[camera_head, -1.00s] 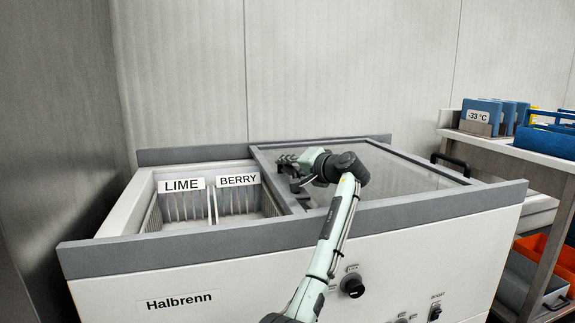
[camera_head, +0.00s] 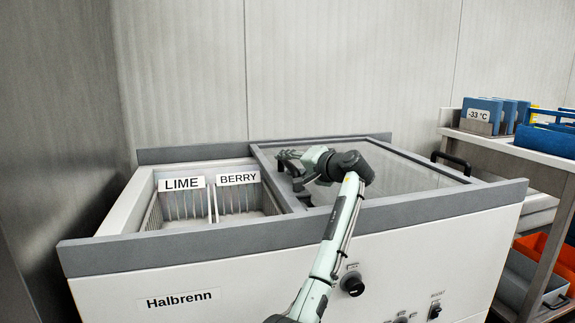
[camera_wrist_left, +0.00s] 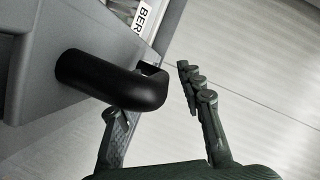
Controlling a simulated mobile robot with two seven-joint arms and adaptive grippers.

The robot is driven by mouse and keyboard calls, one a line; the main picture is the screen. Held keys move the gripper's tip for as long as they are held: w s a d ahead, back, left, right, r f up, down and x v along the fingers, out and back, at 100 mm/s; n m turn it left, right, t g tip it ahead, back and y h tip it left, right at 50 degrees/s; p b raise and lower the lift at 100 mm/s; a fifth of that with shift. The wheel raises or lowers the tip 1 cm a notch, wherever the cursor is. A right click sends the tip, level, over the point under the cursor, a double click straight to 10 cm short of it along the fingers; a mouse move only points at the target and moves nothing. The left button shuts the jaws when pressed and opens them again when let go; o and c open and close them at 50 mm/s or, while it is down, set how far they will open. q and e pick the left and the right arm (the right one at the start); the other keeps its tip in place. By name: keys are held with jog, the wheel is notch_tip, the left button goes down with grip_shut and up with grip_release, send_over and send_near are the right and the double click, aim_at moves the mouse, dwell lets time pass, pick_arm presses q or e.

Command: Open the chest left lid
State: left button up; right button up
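The white chest (camera_head: 255,260), labelled Halbrenn, has its left part uncovered, showing the LIME (camera_head: 182,184) and BERRY (camera_head: 238,179) baskets. A grey-framed glass lid (camera_head: 408,172) lies over the right part; whether two lids overlap there, I cannot tell. A black handle (camera_head: 299,184) sits by its left edge and looms large in the left wrist view (camera_wrist_left: 110,80). My left gripper (camera_head: 284,158) is above the lid's left edge, beside the handle. Its fingers (camera_wrist_left: 163,98) are spread apart with nothing gripped; the handle partly hides one finger. My right gripper is not in view.
A shelf cart (camera_head: 488,141) with blue packs (camera_head: 508,115) and bins, one orange (camera_head: 532,246), stands at the right. A second black handle (camera_head: 451,162) is at the chest's right. A wall rises close behind; another stands at the left.

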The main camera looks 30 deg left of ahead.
pick_arm(q)
notch_tip(320, 180, up, 2)
send_over(316, 197)
jog(key=shift+s+r, duration=0.15)
dwell(0.5)
